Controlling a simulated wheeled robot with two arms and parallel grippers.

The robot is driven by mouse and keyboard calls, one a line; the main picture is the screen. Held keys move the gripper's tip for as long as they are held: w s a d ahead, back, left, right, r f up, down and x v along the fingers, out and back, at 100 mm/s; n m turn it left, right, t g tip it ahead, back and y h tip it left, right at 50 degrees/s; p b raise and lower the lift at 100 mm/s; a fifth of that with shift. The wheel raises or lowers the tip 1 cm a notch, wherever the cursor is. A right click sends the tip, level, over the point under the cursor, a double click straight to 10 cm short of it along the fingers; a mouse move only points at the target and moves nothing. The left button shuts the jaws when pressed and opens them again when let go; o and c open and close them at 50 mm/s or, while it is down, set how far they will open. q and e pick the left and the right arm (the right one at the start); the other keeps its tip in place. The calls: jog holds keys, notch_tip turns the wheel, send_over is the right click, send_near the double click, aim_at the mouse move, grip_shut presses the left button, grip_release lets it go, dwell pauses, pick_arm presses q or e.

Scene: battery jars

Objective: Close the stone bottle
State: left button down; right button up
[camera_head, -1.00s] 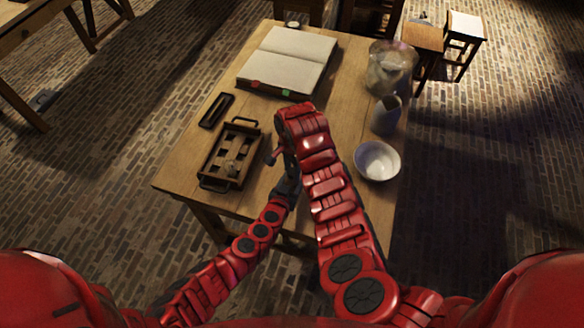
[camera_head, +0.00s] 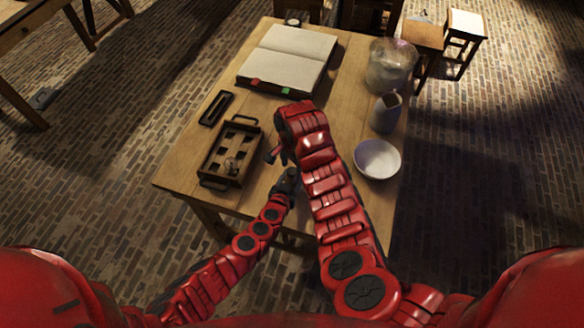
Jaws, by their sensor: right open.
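A grey jug-like vessel (camera_head: 386,113) with an open mouth stands upright at the table's right side; I cannot tell if it is the stone bottle. No other bottle shows clearly; the area behind my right arm is hidden. My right gripper (camera_head: 277,156) is open, pointing down near the middle of the table, partly hidden by its red wrist. My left gripper (camera_head: 288,180) is just below it, near the table's front. Its fingers are too small and dark to read, and anything between the two grippers cannot be made out.
A wooden tray with compartments (camera_head: 211,163) lies left of my grippers, with a small dark holder (camera_head: 216,108) behind it. An open book (camera_head: 287,58) lies at the back. A white bowl (camera_head: 377,158) and a glass jar (camera_head: 391,66) stand at right.

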notch_tip(320, 180, up, 12)
jog(key=shift+f, duration=0.25)
dwell(0.3)
pick_arm(q)
jog(key=shift+c, duration=0.5)
grip_release()
jog(key=shift+s, duration=0.1)
jog(key=shift+s+a+r, duration=0.1)
jog(key=shift+s+r, duration=0.1)
jog(key=b+v, duration=0.2)
jog(key=v, duration=1.4)
jog(key=shift+s+r, duration=0.2)
jog(key=shift+s, duration=0.05)
pick_arm(e)
notch_tip(320, 180, down, 2)
jog(key=shift+f, duration=0.2)
